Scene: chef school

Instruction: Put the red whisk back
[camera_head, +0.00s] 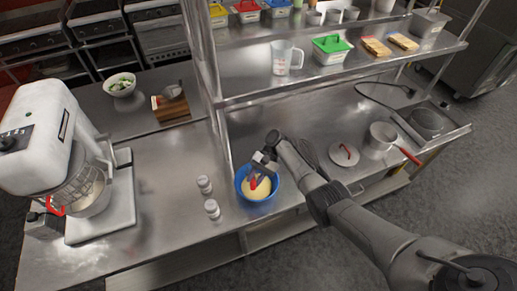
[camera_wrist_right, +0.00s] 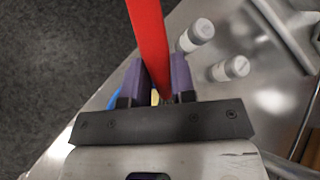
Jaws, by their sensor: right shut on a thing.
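The red whisk (camera_head: 254,183) shows as a small red piece at the blue bowl, just under my right gripper (camera_head: 259,175). In the right wrist view its long red handle (camera_wrist_right: 151,40) runs between the two purple fingers of my right gripper (camera_wrist_right: 159,85), which is shut on it. The blue bowl (camera_head: 240,190) holds something pale yellow and stands near the counter's front edge. The whisk's wire end is hidden, so I cannot tell if it touches the bowl's contents. My left gripper is not in view.
Two white-lidded shakers (camera_head: 204,185) stand left of the bowl. A white stand mixer (camera_head: 40,140) is at the far left. A lid (camera_head: 343,154) and a red-handled pot (camera_head: 380,138) lie to the right. A shelf (camera_head: 300,87) and its posts rise behind the bowl.

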